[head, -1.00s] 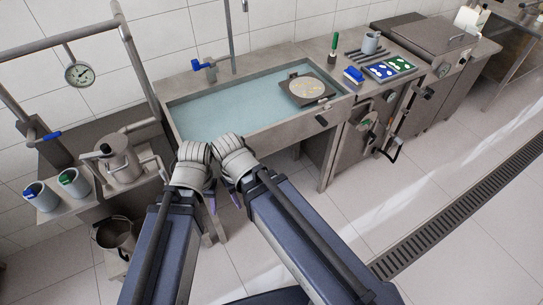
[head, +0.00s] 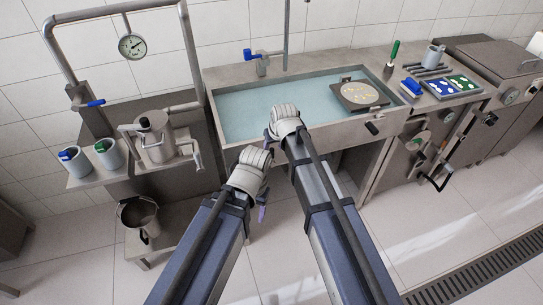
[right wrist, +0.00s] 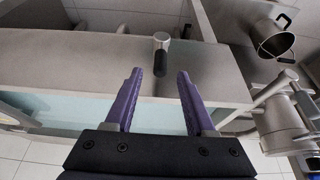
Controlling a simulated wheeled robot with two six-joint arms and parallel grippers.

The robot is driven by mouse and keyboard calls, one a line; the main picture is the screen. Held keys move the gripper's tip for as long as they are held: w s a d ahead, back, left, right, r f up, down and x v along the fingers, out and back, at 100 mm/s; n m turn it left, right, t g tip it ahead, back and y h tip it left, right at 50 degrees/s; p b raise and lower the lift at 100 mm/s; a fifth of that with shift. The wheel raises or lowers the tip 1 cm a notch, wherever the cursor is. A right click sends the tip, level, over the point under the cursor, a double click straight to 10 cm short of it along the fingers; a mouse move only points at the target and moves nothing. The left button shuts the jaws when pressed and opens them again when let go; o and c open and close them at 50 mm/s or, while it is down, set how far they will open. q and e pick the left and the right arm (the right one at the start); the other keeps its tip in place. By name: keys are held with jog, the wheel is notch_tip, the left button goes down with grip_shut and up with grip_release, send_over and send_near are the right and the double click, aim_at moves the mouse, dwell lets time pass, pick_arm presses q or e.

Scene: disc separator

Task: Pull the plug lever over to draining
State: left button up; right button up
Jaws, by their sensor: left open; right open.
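A short metal lever with a black grip (right wrist: 161,58) sits at the sink's front wall in the right wrist view, beyond and between my right fingertips. It looks apart from them. A black-handled fitting (head: 374,128) shows on the right of the sink's front in the head view; I cannot tell if it is the same part. The sink (head: 225,139) holds pale blue water. My right gripper (right wrist: 160,76) is open and empty, over the sink's front edge. My left gripper (head: 256,203) is open, lower and to the left, before the sink; its fingers are partly hidden.
A round dish on a dark plate (head: 361,95) sits at the sink's right. A blue-handled tap (head: 262,56) stands behind. The floor right of my arms is clear.

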aim_at(271, 154)
jog(key=b+x, duration=0.6)
jog(key=x, duration=0.1)
jog(key=shift+f, duration=0.15)
grip_shut()
dwell(0.3)
dwell(1.0)
